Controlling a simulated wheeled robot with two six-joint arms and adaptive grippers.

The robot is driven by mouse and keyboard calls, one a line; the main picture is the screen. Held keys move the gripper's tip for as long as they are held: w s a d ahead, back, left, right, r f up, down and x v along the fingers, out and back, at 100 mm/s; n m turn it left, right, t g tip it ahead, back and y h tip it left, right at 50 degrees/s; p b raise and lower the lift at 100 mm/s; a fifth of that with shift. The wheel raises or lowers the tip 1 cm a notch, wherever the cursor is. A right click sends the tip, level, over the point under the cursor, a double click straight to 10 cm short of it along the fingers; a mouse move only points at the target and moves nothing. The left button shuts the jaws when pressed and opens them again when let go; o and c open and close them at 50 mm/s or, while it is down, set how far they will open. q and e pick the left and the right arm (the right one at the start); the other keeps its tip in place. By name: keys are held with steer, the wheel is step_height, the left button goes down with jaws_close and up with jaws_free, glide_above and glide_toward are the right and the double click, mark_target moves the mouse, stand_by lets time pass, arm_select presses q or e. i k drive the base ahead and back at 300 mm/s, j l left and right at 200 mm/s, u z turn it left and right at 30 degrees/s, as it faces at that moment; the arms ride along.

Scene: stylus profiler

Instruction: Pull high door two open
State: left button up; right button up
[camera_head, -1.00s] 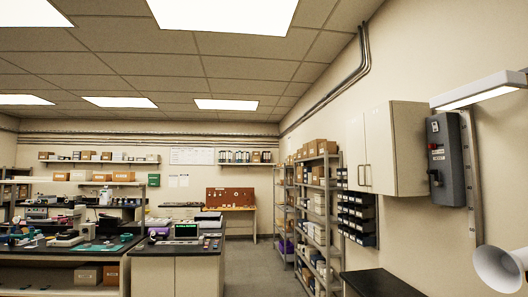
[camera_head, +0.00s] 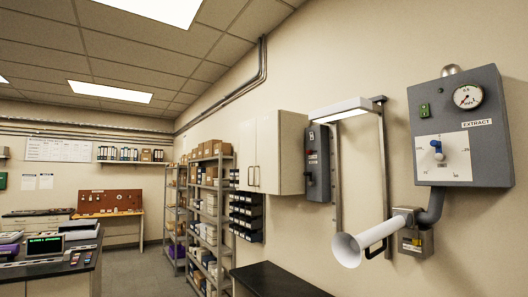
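A white wall cabinet (camera_head: 271,152) with two tall doors hangs on the right-hand wall in the head view. Both doors look shut. Each has a dark bar handle, and the two handles (camera_head: 254,176) sit side by side low down near the middle seam. No number shows on the doors, so I cannot tell which one is door two. Neither of my grippers is in view.
A dark bench top (camera_head: 277,280) lies below the cabinet. Right of the cabinet are a grey switch box (camera_head: 318,163), a lamp bracket (camera_head: 342,109), a white extraction horn (camera_head: 352,248) and a grey gauge panel (camera_head: 461,130). Shelving racks (camera_head: 211,215) stand left; grey floor shows beyond.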

mark_target(268, 166)
steer(key=i+j+u, duration=0.5)
steer(key=i, duration=0.25)
steer(key=i+j, duration=0.2)
steer(key=i, duration=0.5)
steer(key=i+j+u, duration=0.1)
steer(key=i, duration=0.6)
steer(key=i+j, duration=0.25)
steer(key=i, duration=0.45)
steer(key=i+j+z, duration=0.25)
steer(key=i+z, duration=0.2)
steer(key=i+j+z, duration=0.95)
steer(key=k, duration=0.1)
